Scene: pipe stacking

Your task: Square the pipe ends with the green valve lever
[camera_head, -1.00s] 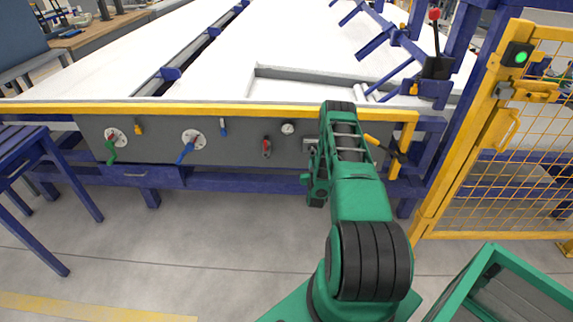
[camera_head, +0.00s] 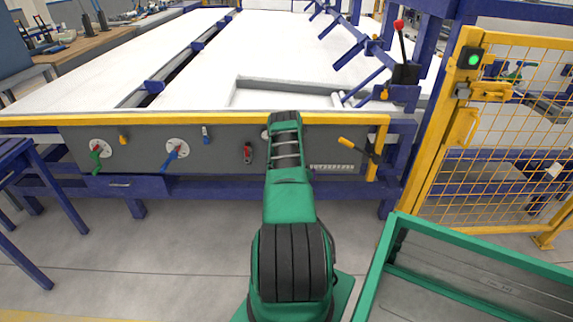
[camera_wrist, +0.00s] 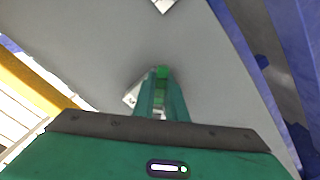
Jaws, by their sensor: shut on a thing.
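The green valve lever (camera_head: 96,160) hangs from a round white plate with a red centre at the left end of the grey panel (camera_head: 220,158) in the head view. My arm stands well to its right there and hides my gripper. In the wrist view my gripper (camera_wrist: 161,85) has its green fingers together in front of a grey surface. The fingers are shut on a small bright green thing (camera_wrist: 162,72), mostly hidden between them. I cannot tell from this whether it is a lever. A whitish plate (camera_wrist: 132,93) shows beside the fingertips.
A blue lever (camera_head: 170,158), a red switch (camera_head: 247,152) and a yellow-handled lever (camera_head: 348,143) are on the panel. A yellow rail (camera_head: 180,119) runs above it. A yellow mesh gate (camera_head: 500,150) and green-framed box (camera_head: 392,232) stand right.

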